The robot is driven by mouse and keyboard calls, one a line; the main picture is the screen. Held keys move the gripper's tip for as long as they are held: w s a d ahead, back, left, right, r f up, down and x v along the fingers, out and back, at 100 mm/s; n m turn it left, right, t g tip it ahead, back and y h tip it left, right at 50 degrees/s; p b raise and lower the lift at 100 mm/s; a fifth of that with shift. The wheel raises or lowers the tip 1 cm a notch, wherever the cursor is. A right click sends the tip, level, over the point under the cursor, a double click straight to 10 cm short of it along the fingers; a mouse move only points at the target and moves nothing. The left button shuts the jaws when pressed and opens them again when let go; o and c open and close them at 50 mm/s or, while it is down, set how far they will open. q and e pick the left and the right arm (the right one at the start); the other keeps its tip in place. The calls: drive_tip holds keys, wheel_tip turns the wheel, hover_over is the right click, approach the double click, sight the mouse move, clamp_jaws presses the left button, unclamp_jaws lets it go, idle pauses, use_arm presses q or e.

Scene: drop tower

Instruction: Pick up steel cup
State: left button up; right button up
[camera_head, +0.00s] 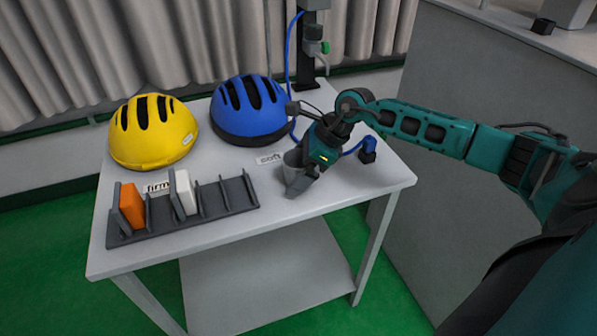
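The steel cup (290,158) looks like a small grey cup on the light table, in front of the "soft" label. My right gripper (299,184) reaches down to it from the upper right. A grey finger covers the cup's front and right side. The fingers are at the cup, but I cannot tell whether they press on it or stand open around it. The cup seems to stand on the table; its base is hidden. My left gripper is not in view.
A yellow helmet (150,140) and a blue helmet (247,110) sit at the back of the table (235,225). A dark slotted rack (215,203) holds an orange block (131,207) and a white block (185,191). A black stand (307,60) with a blue hose rises behind.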

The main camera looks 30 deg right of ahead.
drive_tip(key=c, duration=1)
drive_tip(key=shift+r, duration=0.1)
